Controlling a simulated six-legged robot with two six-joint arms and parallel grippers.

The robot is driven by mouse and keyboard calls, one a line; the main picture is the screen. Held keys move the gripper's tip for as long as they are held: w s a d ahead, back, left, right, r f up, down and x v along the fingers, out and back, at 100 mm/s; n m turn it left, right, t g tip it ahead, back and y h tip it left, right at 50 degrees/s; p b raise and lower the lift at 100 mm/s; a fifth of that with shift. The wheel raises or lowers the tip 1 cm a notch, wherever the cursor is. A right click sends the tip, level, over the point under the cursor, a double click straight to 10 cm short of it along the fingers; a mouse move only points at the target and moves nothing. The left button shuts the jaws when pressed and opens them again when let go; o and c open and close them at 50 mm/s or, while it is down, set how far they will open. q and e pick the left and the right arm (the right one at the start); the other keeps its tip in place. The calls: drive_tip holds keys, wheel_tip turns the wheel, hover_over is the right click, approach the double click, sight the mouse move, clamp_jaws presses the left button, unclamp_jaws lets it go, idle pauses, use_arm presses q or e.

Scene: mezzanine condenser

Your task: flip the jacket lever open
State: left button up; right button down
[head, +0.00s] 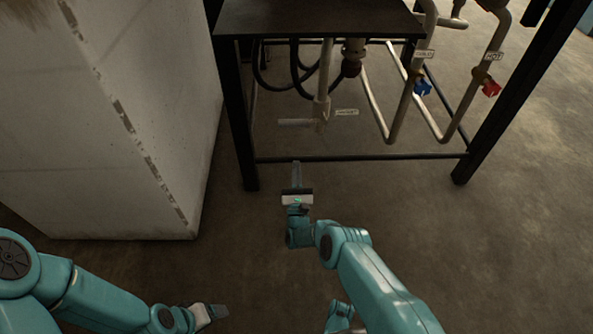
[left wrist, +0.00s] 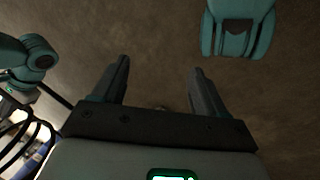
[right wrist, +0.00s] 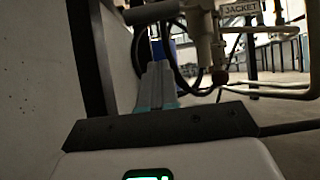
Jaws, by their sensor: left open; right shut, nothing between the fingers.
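The jacket lever (head: 296,122) is a pale grey bar under the dark bench. It sticks out level to the left from a vertical pipe, beside a white JACKET tag (head: 346,112). In the right wrist view the lever (right wrist: 152,12) crosses the top, above my fingertips in the picture, with the tag (right wrist: 241,8) to its right. My right gripper (head: 296,166) is shut and empty, in front of the bench and pointing toward the lever; I see no clear contact. My left gripper (head: 219,311) is open and empty, low at the front; it also shows in the left wrist view (left wrist: 160,68).
The bench (head: 320,18) has dark legs and a low crossbar (head: 360,157). A big pale block (head: 110,120) stands at left. Pipes with a blue valve handle (head: 422,88) and a red one (head: 491,89) are at right. Dark hoses hang behind the lever. Floor at right is clear.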

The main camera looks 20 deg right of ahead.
sight(302, 122)
use_arm(q)
drive_tip(key=shift+w+a+f+t+b, duration=0.15)
drive_tip(key=shift+w+f+t+b, duration=0.15)
drive_tip(key=shift+w+f+b, duration=0.8)
use_arm(e)
drive_tip(key=w+d+r, duration=0.1)
drive_tip(key=w+r, duration=0.5)
drive_tip(key=r, duration=0.1)
drive_tip(key=shift+d+r, duration=0.25)
drive_tip(key=shift+d, duration=0.1)
use_arm(q)
drive_tip(key=shift+s, duration=0.2)
